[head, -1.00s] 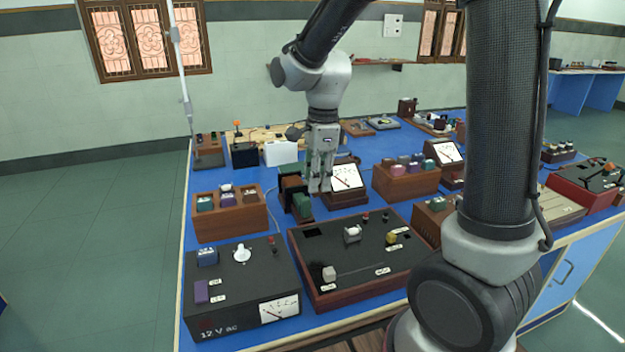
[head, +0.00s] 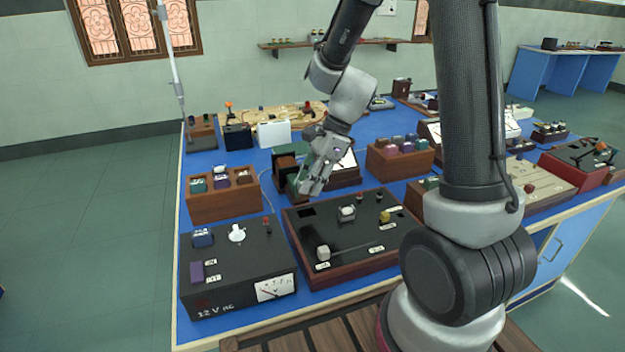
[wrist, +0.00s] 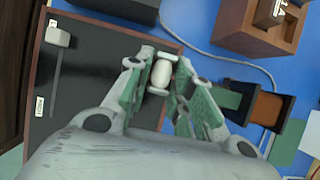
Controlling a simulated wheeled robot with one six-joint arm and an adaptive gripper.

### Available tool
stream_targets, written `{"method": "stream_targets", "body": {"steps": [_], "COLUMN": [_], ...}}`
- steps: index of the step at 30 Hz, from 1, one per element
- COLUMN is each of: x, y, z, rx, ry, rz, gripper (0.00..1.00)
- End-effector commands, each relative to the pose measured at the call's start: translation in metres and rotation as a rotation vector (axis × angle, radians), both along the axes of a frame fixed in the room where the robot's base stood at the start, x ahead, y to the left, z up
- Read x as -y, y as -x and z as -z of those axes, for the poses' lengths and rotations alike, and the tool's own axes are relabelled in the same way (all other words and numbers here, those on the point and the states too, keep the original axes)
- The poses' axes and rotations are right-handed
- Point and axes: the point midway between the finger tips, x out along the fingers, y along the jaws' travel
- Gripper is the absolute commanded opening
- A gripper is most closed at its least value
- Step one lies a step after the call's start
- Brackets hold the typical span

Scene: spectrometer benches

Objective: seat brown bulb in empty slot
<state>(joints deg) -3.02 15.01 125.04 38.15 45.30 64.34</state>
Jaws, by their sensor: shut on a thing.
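My gripper (head: 310,190) hangs, tilted, above the back left part of a dark panel in a wooden frame (head: 365,232). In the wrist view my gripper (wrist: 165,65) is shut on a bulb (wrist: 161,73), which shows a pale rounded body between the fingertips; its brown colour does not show. In the head view the fingers hide the bulb. A dark empty slot (head: 306,211) lies in the panel's back left corner, just below the fingertips. The wrist view does not show clearly how the bulb lines up with this slot.
A white-topped fitting (head: 347,213) and a yellow knob (head: 385,216) stand on the panel. A pale slider knob (head: 323,252) is near its front. A black supply box (head: 240,270) stands left, a wooden rack (head: 222,205) behind it. A green and brown block assembly is close behind the gripper.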

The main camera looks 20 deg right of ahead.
Motion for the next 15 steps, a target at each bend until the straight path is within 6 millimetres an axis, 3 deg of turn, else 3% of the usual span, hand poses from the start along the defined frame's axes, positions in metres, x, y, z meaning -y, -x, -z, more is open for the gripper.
{"method": "stream_targets", "body": {"steps": [15], "x": [0.0], "y": [0.0], "z": [0.033], "rx": [-0.003], "ry": [0.002], "rz": [0.002], "gripper": [0.0]}}
